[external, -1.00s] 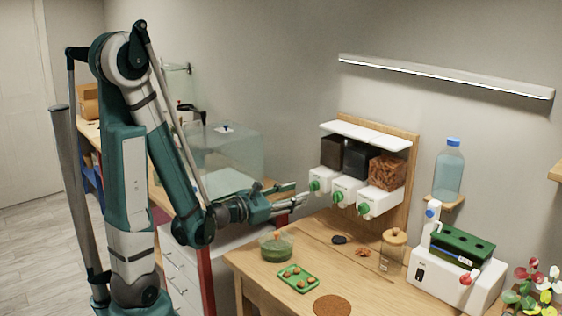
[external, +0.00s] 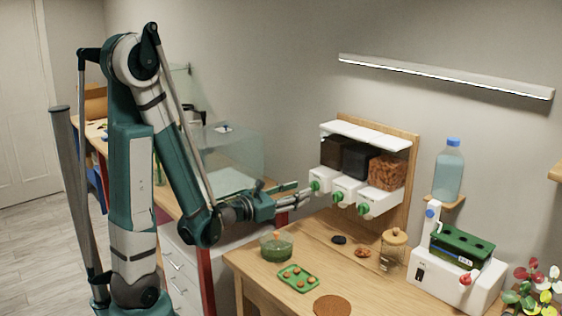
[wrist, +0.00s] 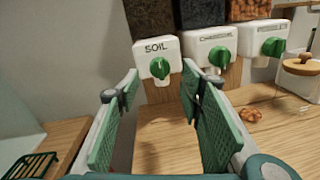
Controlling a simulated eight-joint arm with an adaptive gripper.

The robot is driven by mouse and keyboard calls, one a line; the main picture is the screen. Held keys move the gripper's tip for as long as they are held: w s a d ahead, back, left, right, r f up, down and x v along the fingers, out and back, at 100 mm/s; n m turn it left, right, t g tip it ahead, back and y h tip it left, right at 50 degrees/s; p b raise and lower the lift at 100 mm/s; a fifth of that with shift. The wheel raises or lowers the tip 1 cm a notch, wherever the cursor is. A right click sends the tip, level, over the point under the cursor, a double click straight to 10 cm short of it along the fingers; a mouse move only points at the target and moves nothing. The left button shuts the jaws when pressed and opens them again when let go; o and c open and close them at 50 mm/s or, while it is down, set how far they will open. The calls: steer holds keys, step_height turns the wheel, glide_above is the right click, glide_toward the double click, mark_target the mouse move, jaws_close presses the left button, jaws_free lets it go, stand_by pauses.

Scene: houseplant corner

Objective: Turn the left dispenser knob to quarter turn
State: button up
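The left dispenser is a white block labelled SOIL, with a green knob (external: 315,186) on its front. In the wrist view this knob (wrist: 159,68) sits centrally, its raised grip close to upright. My gripper (external: 303,196) is close in front of the left knob in the external view. In the wrist view my gripper (wrist: 160,88) is open, with its green ribbed finger pads to either side of the knob's line. The knob appears beyond the fingertips, and nothing is between the pads. Any contact cannot be told.
The middle knob (wrist: 218,57) and right knob (wrist: 273,47) are close by on the right. A green bowl (external: 277,247), a green tray (external: 298,278) and a lidded jar (external: 392,252) stand on the wooden table. A glass tank (external: 232,155) stands behind my arm.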

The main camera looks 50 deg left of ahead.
mark_target(313, 187)
steer(key=shift+w+d+b, duration=0.2)
steer(key=shift+w+b, duration=0.15)
steer(key=shift+w, duration=2.35)
steer(key=c, duration=0.9)
